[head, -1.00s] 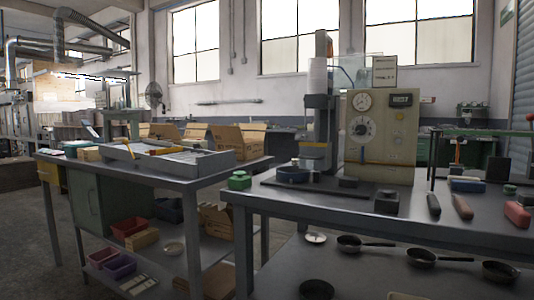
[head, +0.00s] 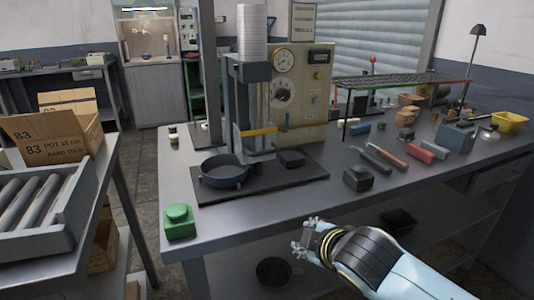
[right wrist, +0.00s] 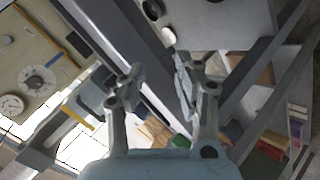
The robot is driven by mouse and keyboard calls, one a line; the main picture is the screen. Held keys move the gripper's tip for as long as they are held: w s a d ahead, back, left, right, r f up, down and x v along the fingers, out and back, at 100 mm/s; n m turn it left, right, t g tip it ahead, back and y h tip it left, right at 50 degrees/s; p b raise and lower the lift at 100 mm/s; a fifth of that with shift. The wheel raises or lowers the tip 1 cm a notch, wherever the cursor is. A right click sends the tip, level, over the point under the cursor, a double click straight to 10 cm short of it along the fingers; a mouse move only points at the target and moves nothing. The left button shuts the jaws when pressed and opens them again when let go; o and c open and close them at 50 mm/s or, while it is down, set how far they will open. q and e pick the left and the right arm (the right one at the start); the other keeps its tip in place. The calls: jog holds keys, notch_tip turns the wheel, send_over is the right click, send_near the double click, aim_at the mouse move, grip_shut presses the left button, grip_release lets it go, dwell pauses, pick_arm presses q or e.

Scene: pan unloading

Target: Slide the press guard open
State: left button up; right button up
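The press (head: 237,100) stands on a dark base plate (head: 290,182) on the grey bench, with a pale stacked cylinder on top. A yellow bar (head: 258,131) crosses its front at mid height, by what looks like a clear guard panel; the panel's edges are hard to make out. A round dark pan (head: 224,172) sits under the press head. My right gripper (head: 304,237) is in front of the bench edge, lower than and to the right of the press, touching nothing. In the right wrist view its fingers (right wrist: 157,88) are apart and empty. My left gripper is out of view.
The beige gauge box (head: 303,90) stands right behind the press. A green block (head: 179,221) sits at the bench's near left corner, and a dark block (head: 357,179) lies right of the base plate. Tools and boxes lie farther right. The bench front strip is mostly clear.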

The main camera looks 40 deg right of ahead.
aim_at(265, 153)
jog(key=w+r+n+t+p, duration=0.1)
jog(key=w+r+n+t, duration=0.55)
jog(key=r, duration=0.65)
jog(key=shift+n+g, duration=0.25)
jog(key=shift+g, duration=0.3)
jog(key=x, duration=1.1)
jog(key=shift+w+a+r, duration=0.15)
jog(key=shift+w+a, duration=0.15)
jog(key=shift+a, duration=0.1)
jog(key=shift+w+d, duration=0.1)
jog(key=shift+w, duration=0.3)
jog(key=shift+c, duration=0.2)
grip_shut()
